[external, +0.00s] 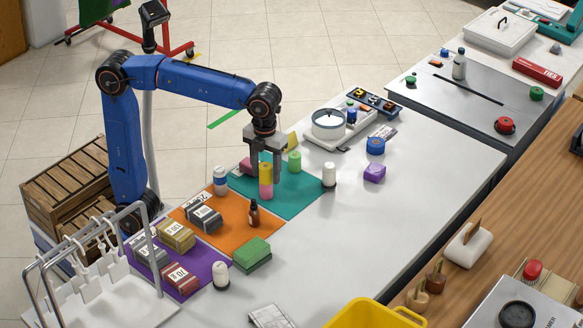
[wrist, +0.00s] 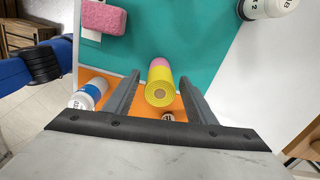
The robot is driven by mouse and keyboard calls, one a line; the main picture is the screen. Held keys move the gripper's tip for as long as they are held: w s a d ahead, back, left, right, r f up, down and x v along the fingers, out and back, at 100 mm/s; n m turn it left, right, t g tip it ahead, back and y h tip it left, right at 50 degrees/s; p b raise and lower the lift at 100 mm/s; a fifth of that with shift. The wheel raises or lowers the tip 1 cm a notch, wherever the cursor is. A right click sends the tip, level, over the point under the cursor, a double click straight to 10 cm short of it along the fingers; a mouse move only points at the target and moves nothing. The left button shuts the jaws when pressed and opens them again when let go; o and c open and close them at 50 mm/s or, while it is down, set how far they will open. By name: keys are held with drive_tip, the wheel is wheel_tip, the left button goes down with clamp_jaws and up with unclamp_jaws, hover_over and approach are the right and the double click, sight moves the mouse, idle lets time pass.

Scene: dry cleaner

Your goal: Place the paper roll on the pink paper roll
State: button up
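A yellow paper roll (external: 266,173) stands upright on the pink paper roll (external: 266,192), at the edge of the teal mat (external: 300,203). In the wrist view the yellow roll (wrist: 160,90) shows its ringed end, with a strip of the pink roll (wrist: 160,62) beyond it. The two look roughly in line. My gripper (external: 266,178) points down around the yellow roll, one finger on each side. In the wrist view my gripper (wrist: 158,88) shows gaps between the roll and both fingers, so it is open. The contact between the rolls is mostly hidden.

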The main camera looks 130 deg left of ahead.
sight(265, 165)
wheel_tip(265, 165, up, 12)
drive_tip(key=shift+r, duration=0.2)
idle(0.4)
